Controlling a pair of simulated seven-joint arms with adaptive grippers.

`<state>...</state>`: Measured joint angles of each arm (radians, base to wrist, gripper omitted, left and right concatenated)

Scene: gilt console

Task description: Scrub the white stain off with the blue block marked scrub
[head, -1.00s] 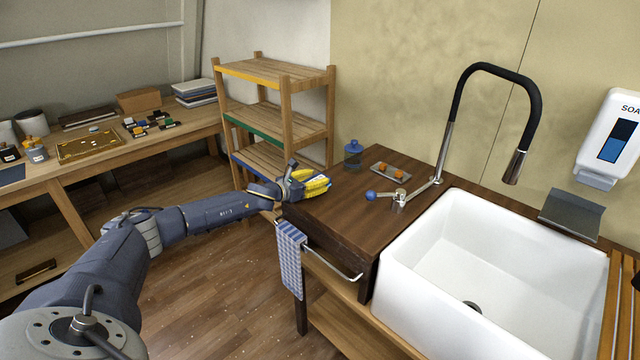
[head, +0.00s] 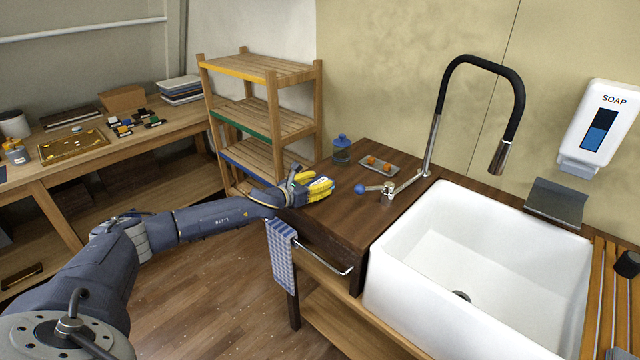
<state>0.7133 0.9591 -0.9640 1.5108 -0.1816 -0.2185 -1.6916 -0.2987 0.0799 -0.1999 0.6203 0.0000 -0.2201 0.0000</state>
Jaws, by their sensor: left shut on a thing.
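My left gripper (head: 318,188) is over the left end of the dark wooden counter (head: 345,215). I see no white stain on the bare counter; the gripper hides part of the surface. My right gripper is not in view.
Right of the gripper stand a blue-lidded jar (head: 342,152), a tray with orange items (head: 379,166) and a blue-knobbed tap (head: 387,190). The white sink (head: 400,290) lies right. A checked towel (head: 282,257) hangs in front. A wooden shelf (head: 265,70) stands behind.

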